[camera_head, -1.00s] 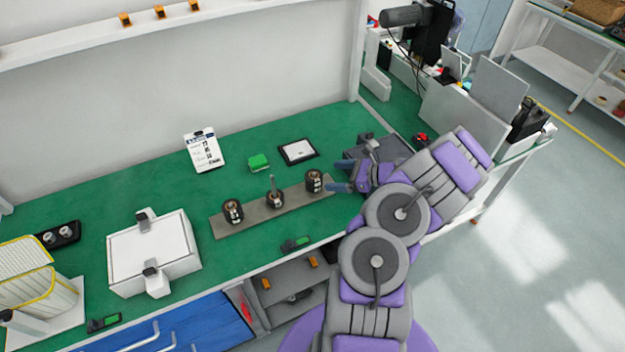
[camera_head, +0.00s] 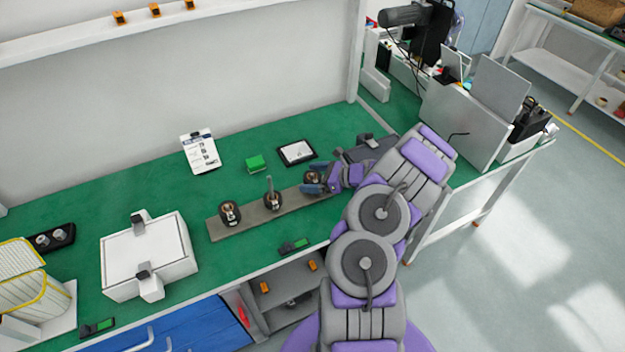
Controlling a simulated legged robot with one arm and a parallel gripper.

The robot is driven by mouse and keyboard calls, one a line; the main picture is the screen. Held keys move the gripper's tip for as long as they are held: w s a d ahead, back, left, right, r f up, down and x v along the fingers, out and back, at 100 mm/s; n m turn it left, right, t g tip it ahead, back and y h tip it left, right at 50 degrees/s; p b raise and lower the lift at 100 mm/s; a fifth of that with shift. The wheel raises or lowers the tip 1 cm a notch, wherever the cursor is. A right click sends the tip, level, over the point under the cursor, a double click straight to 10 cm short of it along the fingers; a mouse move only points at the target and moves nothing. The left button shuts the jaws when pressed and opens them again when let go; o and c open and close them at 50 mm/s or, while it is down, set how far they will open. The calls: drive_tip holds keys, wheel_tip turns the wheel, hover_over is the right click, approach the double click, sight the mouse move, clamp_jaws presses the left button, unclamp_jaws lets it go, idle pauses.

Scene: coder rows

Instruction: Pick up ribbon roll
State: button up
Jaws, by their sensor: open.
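Three dark ribbon rolls stand in a row on a grey-brown board on the green bench: a left roll (camera_head: 229,213), a middle roll (camera_head: 272,200) with a thin upright post, and a right roll (camera_head: 311,178). The board (camera_head: 249,219) shows bare between them. My gripper (camera_head: 314,181) is open at the right roll, with its blue-tipped fingers around or beside it. The fingers partly hide that roll, and I cannot tell whether they touch it.
A white box device (camera_head: 120,262) stands on the left of the bench. A small green-black device (camera_head: 294,246) lies near the front edge. Green bench surface is clear behind the left roll.

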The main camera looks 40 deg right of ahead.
sight(313, 174)
drive_tip(key=shift+c, duration=0.2)
drive_tip(key=shift+a, duration=0.1)
drive_tip(key=c, duration=1)
drive_tip(key=shift+r, duration=0.1)
wheel_tip(313, 174, up, 18)
drive_tip(key=p, duration=0.3)
drive_tip(key=shift+p, duration=0.35)
